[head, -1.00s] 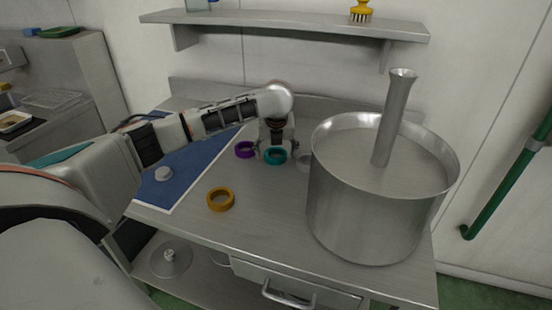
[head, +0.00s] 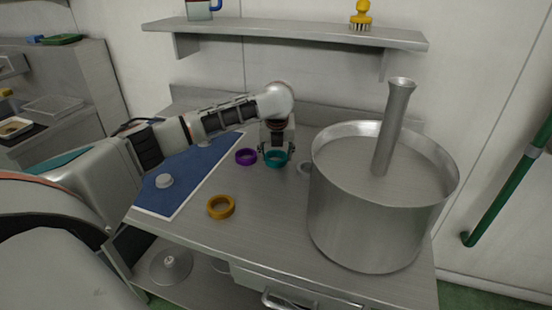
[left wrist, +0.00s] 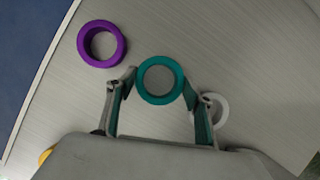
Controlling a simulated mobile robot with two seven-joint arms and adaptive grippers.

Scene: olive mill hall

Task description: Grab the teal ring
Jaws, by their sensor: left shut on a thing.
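The teal ring (head: 276,158) is on the steel worktop, left of the large pot. My left gripper (head: 275,152) reaches down to it from above and behind. In the left wrist view the teal ring (left wrist: 160,80) sits between the two fingertips of my left gripper (left wrist: 158,84), which are closed against its outer sides. I cannot tell whether the ring touches the worktop. My right gripper is not in view.
A purple ring (head: 246,157) lies close on the left, and a white ring (head: 305,167) close on the right beside the large steel pot (head: 365,225). An orange ring (head: 221,206) lies nearer the front. A blue mat (head: 185,180) covers the left side.

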